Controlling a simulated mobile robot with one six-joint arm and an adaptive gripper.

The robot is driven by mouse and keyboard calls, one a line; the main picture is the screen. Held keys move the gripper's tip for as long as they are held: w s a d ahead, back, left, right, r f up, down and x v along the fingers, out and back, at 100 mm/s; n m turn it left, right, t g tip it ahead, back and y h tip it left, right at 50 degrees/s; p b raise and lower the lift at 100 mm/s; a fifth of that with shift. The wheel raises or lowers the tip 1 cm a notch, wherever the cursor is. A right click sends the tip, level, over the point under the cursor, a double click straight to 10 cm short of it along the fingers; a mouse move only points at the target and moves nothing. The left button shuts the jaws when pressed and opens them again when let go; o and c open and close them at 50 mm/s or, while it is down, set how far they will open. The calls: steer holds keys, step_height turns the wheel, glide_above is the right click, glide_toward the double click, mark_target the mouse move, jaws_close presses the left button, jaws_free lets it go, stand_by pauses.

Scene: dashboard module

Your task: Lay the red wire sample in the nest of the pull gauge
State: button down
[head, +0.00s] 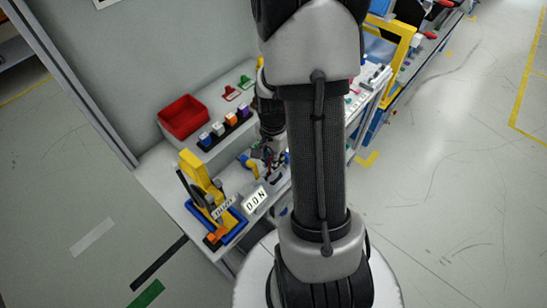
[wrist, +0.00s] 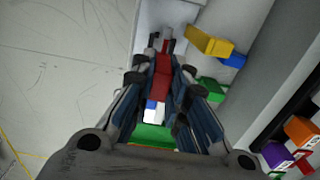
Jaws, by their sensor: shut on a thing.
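My gripper (wrist: 165,48) is shut on a red piece, the red wire sample (wrist: 162,76), which shows between its fingers in the wrist view. In the head view my gripper (head: 268,155) is low over the bench, partly hidden behind my own arm; the sample cannot be made out there. A yellow upright device with a blue base, which looks like the pull gauge (head: 196,172), stands at the bench's near left corner, left of my gripper and apart from it. I cannot make out its nest clearly.
A red bin (head: 184,117) and a row of small coloured blocks (head: 226,130) stand behind on the bench. In the wrist view a yellow piece (wrist: 207,41) lies close right of the fingers.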

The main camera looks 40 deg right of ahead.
steer(key=shift+f+b, duration=1.05)
steer(key=shift+f, duration=0.6)
steer(key=shift+f+b, duration=0.85)
steer(key=shift+f, duration=0.3)
steer(key=c, duration=1.5)
jaws_free()
step_height(320, 180, up, 12)
steer(key=shift+r, duration=0.1)
